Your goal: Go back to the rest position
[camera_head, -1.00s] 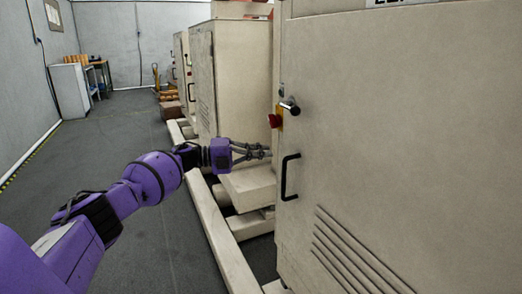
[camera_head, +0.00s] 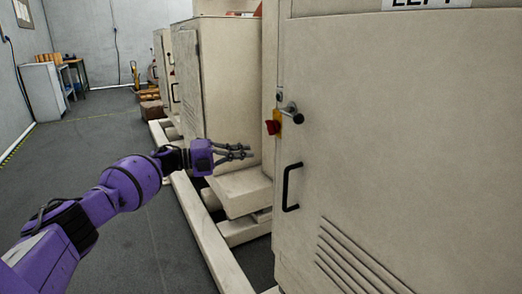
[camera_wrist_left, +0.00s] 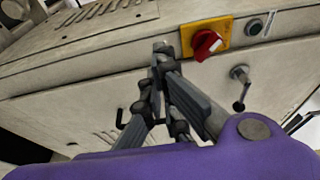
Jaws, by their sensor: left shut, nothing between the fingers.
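My left gripper (camera_head: 248,151) is shut and empty, with its fingers pointing right. It hangs in the air left of the large beige cabinet (camera_head: 400,130), apart from it. In the left wrist view the closed fingers (camera_wrist_left: 162,50) show in front of the cabinet. My right gripper does not show in any view.
The switch also shows in the left wrist view (camera_wrist_left: 207,45). More cabinets (camera_head: 218,80) stand behind. The grey floor at left is open.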

